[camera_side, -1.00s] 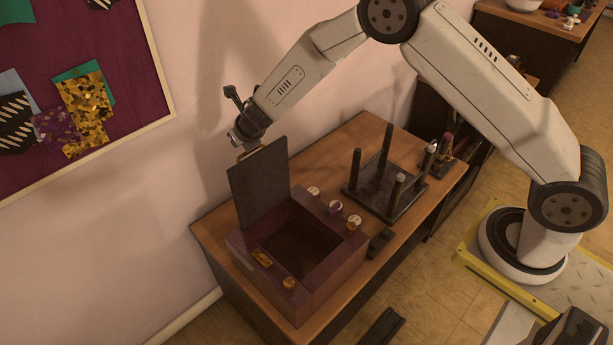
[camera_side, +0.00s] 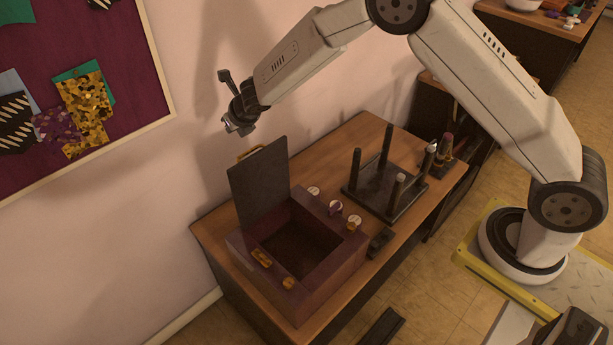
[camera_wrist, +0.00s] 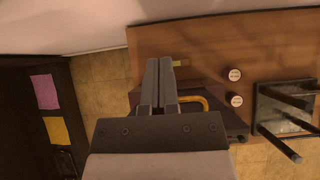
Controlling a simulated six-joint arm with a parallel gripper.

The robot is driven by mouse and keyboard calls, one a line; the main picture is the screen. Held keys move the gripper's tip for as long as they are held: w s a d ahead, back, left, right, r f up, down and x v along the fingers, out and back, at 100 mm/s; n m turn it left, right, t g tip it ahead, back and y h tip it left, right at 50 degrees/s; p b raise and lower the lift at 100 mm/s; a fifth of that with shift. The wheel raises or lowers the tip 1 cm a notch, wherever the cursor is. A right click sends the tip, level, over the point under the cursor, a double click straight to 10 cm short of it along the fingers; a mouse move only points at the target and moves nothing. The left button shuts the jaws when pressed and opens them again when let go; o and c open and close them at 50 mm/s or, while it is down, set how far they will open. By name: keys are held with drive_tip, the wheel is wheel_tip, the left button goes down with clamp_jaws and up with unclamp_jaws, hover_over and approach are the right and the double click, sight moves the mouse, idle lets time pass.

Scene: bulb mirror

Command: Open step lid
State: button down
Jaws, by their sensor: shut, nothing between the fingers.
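A dark purple box (camera_side: 322,278) sits on the wooden table with its interior open to view. Its dark lid (camera_side: 260,183) stands upright along the box's left back side. A gold handle (camera_side: 249,152) is at the lid's top edge; it also shows in the wrist view (camera_wrist: 194,101), beside my fingers. My gripper (camera_side: 240,126) is above and slightly left of the lid, apart from it. In the wrist view its two fingers (camera_wrist: 160,68) are together with nothing between them.
A dark stand with upright posts (camera_side: 384,197) is right of the box. The wall (camera_side: 190,150) is close behind the lid. The wooden table (camera_side: 330,152) has clear room at the back.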

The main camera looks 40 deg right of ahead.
drive_tip(key=shift+w+r, duration=0.3)
drive_tip(key=shift+r, duration=0.55)
drive_tip(key=shift+w+r, duration=0.35)
drive_tip(key=shift+r, duration=0.55)
drive_tip(key=shift+w+r, duration=0.3)
drive_tip(key=shift+r, duration=0.55)
drive_tip(key=s+d+m+g, duration=0.1)
drive_tip(key=s+m, duration=0.2)
drive_tip(key=m, duration=0.2)
drive_tip(key=s+d+m+g+y, duration=0.1)
drive_tip(key=s+m, duration=0.2)
drive_tip(key=m, duration=0.2)
drive_tip(key=s+d+m+g+y, duration=0.1)
drive_tip(key=s+d+m, duration=0.1)
drive_tip(key=m, duration=0.3)
drive_tip(key=shift+s+d+g, duration=0.1)
drive_tip(key=shift+s+g, duration=0.3)
drive_tip(key=shift+s, duration=0.35)
drive_tip(key=m, duration=0.1)
drive_tip(key=s+m+y, duration=0.1)
drive_tip(key=m, duration=0.1)
drive_tip(key=shift+s+r+m+y, duration=0.3)
drive_tip(key=shift+r, duration=0.1)
drive_tip(key=shift+a+f, duration=0.1)
drive_tip(key=shift+a, duration=0.1)
